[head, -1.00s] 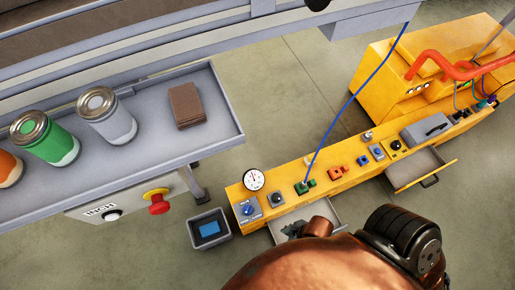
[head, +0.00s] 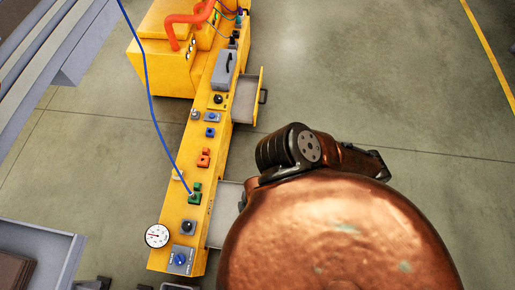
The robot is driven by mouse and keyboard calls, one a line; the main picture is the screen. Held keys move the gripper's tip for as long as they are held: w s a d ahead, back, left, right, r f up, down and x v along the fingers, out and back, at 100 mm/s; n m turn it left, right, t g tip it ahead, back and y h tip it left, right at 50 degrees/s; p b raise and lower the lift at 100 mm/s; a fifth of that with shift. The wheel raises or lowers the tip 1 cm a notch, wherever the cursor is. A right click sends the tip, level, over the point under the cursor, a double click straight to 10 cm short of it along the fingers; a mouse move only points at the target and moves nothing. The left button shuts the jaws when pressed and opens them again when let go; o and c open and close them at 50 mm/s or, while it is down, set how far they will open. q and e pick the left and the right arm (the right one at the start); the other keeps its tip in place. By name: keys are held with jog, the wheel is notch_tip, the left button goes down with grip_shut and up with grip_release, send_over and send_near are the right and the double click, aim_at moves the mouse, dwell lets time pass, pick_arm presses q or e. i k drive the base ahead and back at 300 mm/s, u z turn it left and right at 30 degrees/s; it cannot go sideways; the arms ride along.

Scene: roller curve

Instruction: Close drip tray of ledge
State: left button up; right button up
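The ledge (head: 178,212) is a long yellow control bench running from the lower left up to the top of the view. Two grey trays stand pulled out from its right side. The near tray (head: 225,204) is partly hidden behind my copper-coloured arm. The far tray (head: 244,101) is in clear view, with a yellow front and dark handle. My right arm covers the lower middle, with a dark part (head: 366,162) reaching right that may be its gripper; its fingers cannot be made out. My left gripper is not in view.
The ledge carries a round gauge (head: 157,236), a blue knob, several buttons and a grey lidded box (head: 225,68). A blue cable (head: 151,95) rises from it. A grey shelf (head: 45,240) is at lower left. The floor to the right is open.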

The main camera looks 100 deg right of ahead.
aim_at(225, 211)
jog(key=z, duration=0.6)
jog(key=k, duration=1.75)
jog(key=z, duration=0.55)
jog(key=k, duration=1.1)
jog(key=u, duration=0.65)
jog(key=i, duration=1.1)
jog(key=z, duration=0.2)
